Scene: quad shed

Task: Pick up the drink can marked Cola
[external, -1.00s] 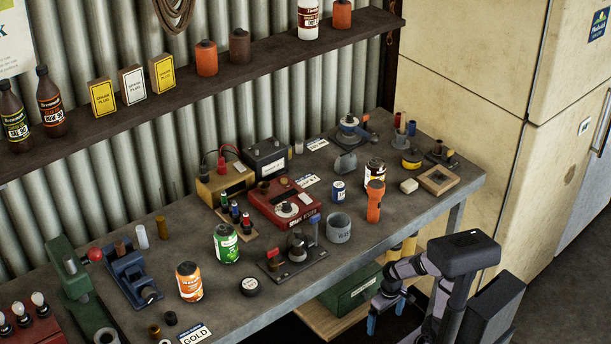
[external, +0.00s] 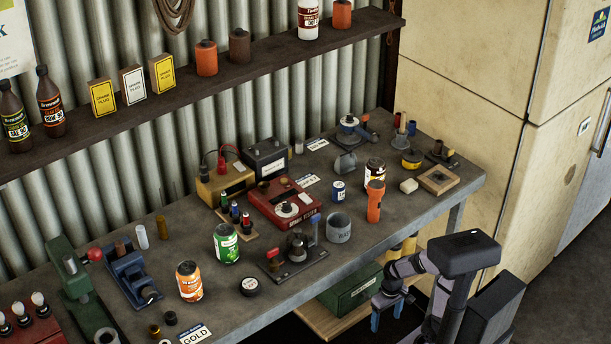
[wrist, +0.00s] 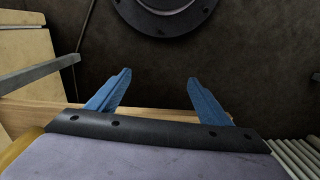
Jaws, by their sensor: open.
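Three drink cans stand upright on the grey workbench (external: 330,265): a green can (external: 226,243) and an orange can (external: 189,281) in its front left part, and a dark can with white and yellow (external: 375,168) towards the right. The lettering is too small for me to tell which is marked Cola. My gripper (external: 387,316) is low at the right, in front of the bench, well away from all the cans. In the wrist view its two blue fingers (wrist: 158,78) are apart with nothing between them. No can shows there.
An orange torch (external: 375,203) stands right in front of the dark can. A shelf (external: 200,90) runs above the bench. A green box (external: 350,292) sits below it.

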